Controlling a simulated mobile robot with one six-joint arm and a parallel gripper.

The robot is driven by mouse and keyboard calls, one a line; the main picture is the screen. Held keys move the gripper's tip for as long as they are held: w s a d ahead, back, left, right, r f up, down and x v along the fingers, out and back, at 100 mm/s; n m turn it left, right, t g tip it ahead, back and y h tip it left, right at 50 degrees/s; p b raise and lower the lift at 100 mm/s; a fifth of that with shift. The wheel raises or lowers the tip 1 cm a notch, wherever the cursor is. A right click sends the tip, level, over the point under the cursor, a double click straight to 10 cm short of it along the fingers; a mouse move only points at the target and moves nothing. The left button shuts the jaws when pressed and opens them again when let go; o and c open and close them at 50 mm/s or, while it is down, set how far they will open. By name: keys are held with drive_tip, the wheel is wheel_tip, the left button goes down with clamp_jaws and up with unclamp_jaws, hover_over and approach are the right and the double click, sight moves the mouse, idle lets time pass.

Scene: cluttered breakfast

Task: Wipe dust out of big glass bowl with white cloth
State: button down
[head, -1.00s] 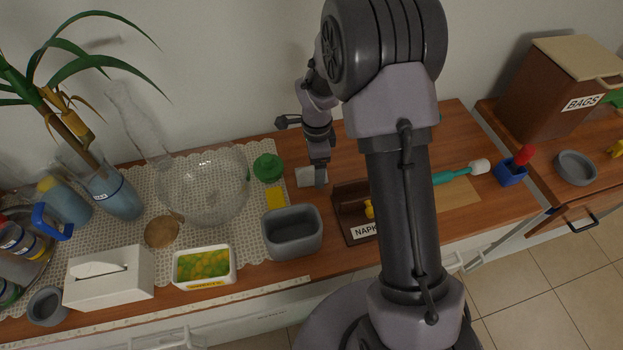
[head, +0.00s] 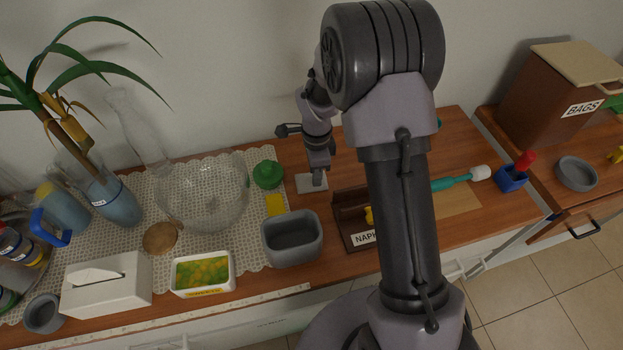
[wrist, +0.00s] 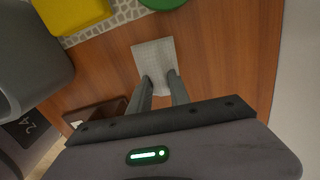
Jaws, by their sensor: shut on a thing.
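The white cloth (wrist: 153,58) lies flat on the wooden counter; it also shows in the head view (head: 308,183). My gripper (wrist: 163,80) is shut on the near edge of the cloth, with its fingertips down at the counter. In the head view my gripper (head: 317,181) points down at the cloth, to the right of the lace mat. The big glass bowl (head: 202,195) stands upright on the mat, left of my gripper and apart from it. Dust inside the bowl is too faint to tell for sure.
Between bowl and cloth are a green lidded thing (head: 268,174) and a yellow block (head: 275,205). A grey tub (head: 291,240) stands in front. A wooden napkin holder (head: 350,228) is at the right.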

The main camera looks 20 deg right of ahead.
drive_tip(key=shift+r+p, duration=1.6)
drive_tip(key=shift+r, duration=0.95)
